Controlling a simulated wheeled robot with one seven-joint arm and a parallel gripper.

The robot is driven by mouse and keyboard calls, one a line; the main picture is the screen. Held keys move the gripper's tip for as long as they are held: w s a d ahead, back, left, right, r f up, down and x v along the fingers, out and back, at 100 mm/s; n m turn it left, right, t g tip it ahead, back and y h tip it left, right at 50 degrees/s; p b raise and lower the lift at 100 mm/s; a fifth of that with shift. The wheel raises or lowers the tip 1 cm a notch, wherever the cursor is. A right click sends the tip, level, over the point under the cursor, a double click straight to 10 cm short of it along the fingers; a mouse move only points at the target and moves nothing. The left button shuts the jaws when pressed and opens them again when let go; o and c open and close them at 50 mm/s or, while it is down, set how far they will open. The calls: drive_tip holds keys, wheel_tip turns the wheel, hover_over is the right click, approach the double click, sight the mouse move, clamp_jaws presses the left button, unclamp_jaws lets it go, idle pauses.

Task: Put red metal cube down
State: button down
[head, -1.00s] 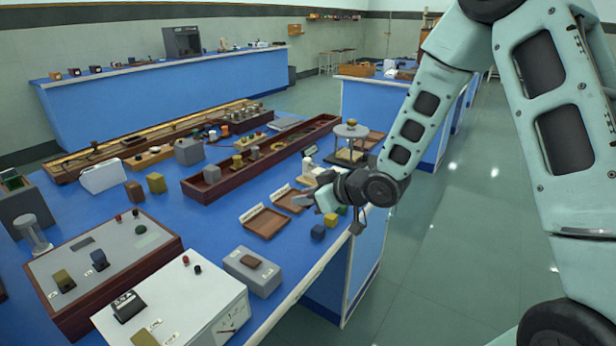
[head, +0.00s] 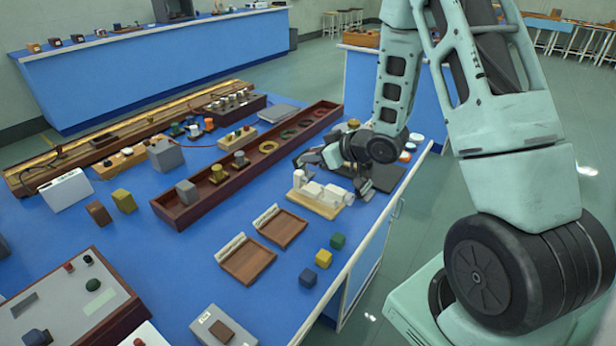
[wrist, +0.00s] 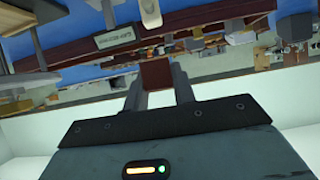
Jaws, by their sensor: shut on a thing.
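The red metal cube (wrist: 157,75) shows in the wrist view as a dark red block between the two fingers. My gripper (wrist: 158,72) is shut on it. In the head view my gripper (head: 303,160) is over the blue bench near the right end of the long wooden tray, pointing left. The cube itself cannot be made out there. Two small wooden trays with white label strips, a nearer one (head: 247,263) and a farther one (head: 282,228), lie on the bench and look empty.
A cream apparatus on a wooden base (head: 318,195) stands just below my gripper in the picture. The long tray (head: 178,217) holds several pieces.

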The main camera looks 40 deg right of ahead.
sight(307, 181)
wheel_tip(307, 181, down, 8)
drive_tip(key=shift+f, duration=0.1)
idle(0.4)
drive_tip(key=shift+f, duration=0.1)
drive_tip(key=shift+f, duration=0.15)
drive_tip(key=c, duration=1.1)
unclamp_jaws()
drive_tip(key=shift+c, duration=0.2)
